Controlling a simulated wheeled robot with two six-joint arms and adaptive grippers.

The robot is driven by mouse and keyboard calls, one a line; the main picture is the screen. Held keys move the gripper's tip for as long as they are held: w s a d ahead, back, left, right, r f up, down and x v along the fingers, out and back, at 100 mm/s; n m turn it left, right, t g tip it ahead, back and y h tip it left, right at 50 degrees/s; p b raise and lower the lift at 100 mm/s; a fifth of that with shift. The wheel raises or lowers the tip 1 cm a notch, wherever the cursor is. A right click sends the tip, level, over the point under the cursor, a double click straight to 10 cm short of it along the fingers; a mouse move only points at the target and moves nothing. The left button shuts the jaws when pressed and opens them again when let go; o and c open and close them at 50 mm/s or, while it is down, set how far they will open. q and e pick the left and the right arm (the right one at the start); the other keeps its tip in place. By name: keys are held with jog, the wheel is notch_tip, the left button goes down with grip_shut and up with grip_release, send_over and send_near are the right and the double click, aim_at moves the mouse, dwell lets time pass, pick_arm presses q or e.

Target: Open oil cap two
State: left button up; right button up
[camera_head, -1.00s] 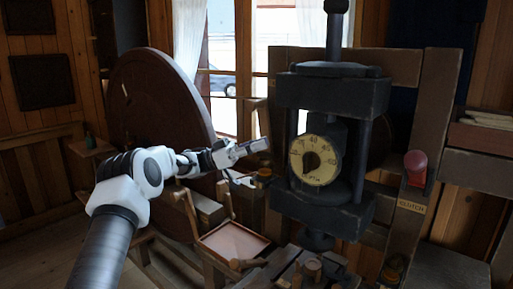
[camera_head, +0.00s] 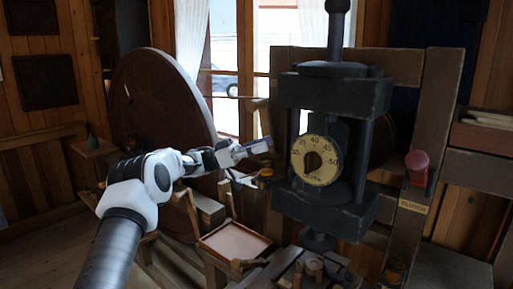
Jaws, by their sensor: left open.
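My left gripper (camera_head: 262,147) reaches in from the left at mid-height and points right toward the dark press. It is open, and I see nothing held in it. A small rounded brownish fitting (camera_head: 266,172) shows just below the gripper, apart from it; it may be an oil cup. Another small dark fitting with a yellowish band (camera_head: 394,271) sits at the lower right. I cannot tell which of these, if either, is oil cap two. No numbered cap can be read. My right gripper is not in view.
The dark press (camera_head: 333,95) with a cream dial (camera_head: 317,160) stands just right of the gripper. A red-knobbed clutch lever (camera_head: 416,165) is farther right. A large brown wheel (camera_head: 150,100) stands behind my arm. A shallow tray (camera_head: 234,243) lies below.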

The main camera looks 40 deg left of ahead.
pick_arm(q)
jog(key=v, duration=1.1)
jog(key=shift+a+f, duration=0.25)
jog(key=shift+a, duration=0.05)
